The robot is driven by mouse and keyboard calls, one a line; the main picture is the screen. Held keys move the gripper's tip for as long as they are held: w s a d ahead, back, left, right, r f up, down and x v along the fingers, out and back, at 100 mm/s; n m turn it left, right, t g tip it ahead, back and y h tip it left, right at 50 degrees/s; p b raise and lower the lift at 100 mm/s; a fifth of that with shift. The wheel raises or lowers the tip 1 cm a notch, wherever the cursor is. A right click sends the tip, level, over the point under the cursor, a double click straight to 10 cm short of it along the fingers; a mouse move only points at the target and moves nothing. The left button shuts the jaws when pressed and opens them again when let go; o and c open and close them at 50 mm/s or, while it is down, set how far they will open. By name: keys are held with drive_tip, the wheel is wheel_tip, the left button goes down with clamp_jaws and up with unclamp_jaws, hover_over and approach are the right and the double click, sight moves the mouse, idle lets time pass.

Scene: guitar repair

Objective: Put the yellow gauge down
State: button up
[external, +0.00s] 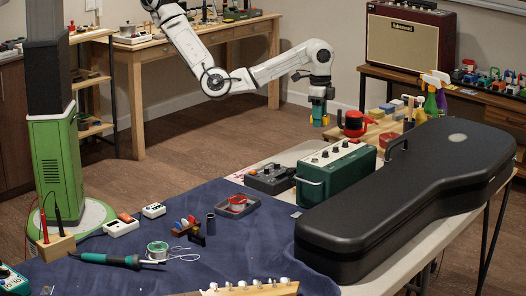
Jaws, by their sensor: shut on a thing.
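My gripper (318,114) hangs pointing down at the end of the white arm, in the upper middle of the external view. It is shut on a small yellow thing (325,120), which I take to be the yellow gauge. Only a little of the gauge shows between the teal fingertips, and its face cannot be made out. In the picture it appears above the far edge of the near table, left of a red and black round tool (354,123). How high it is above any surface is hard to tell.
A green box with knobs (337,172), a dark pedal (270,178) and a large black guitar case (405,200) stand on the near table. Spray bottles (434,92) and small blocks crowd its far end.

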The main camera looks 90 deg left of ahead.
drive_tip(key=s+d+m+b, duration=0.2)
drive_tip(key=s+d+b, duration=0.15)
drive_tip(key=d, duration=0.85)
drive_tip(key=s+d+f+m+b, duration=0.3)
drive_tip(key=s+d+m+b, duration=0.4)
drive_tip(key=s+d, duration=1.7)
drive_tip(key=b, duration=1.4)
hover_over(267, 240)
drive_tip(key=shift+n, duration=0.4)
wheel_tip(267, 240, down, 9)
drive_tip(key=shift+s+a+r, duration=0.1)
drive_tip(key=shift+s+a, duration=0.05)
drive_tip(key=shift+d+f+b, duration=0.2)
drive_tip(key=shift+f+b, duration=0.15)
drive_tip(key=shift+f, duration=1.55)
drive_tip(key=shift+f, duration=0.15)
